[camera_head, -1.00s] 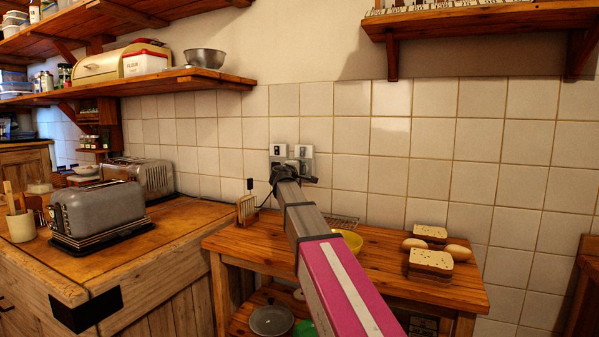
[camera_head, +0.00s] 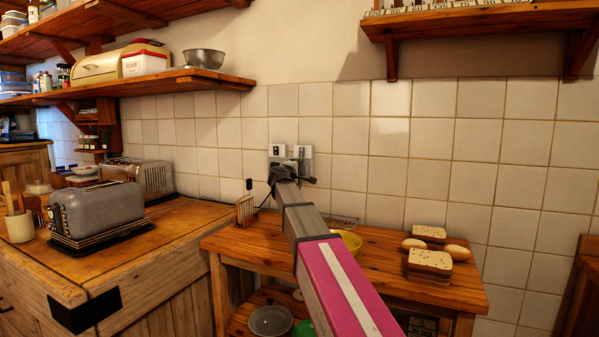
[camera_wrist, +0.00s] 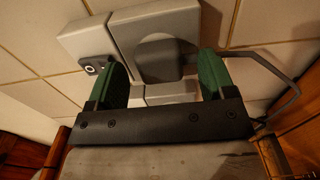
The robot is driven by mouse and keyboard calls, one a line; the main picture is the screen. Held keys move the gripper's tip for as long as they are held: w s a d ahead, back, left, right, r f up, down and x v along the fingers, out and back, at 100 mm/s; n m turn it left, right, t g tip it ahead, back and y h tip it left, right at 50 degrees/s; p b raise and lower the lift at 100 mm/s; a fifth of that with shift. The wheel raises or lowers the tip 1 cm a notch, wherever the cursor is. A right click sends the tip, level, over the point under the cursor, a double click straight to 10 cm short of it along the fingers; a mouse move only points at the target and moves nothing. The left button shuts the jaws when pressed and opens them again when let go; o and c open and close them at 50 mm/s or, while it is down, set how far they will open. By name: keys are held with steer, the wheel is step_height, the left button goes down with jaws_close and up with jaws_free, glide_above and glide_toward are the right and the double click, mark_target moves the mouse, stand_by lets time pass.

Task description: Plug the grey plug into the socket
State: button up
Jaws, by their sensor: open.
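The grey plug (camera_wrist: 158,60) shows in the wrist view as a dark grey block in front of the pale grey socket plate (camera_wrist: 128,30). It looks to be up against the plate; how deep it sits I cannot tell. My gripper (camera_wrist: 163,78) is open, with one green finger on each side of the plug and a visible gap to each. In the head view my gripper (camera_head: 287,176) is at the wall sockets (camera_head: 303,153), and my arm hides the plug.
A grey cable (camera_wrist: 285,92) loops at the right in the wrist view. Below the sockets stands a wooden table (camera_head: 375,265) with a yellow bowl (camera_head: 350,240) and sliced bread (camera_head: 430,263). A toaster (camera_head: 98,210) stands on the left counter. White tiled wall lies behind.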

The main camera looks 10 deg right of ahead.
steer(key=v, duration=0.9)
steer(key=shift+s+a, duration=0.15)
steer(key=shift+s, duration=0.1)
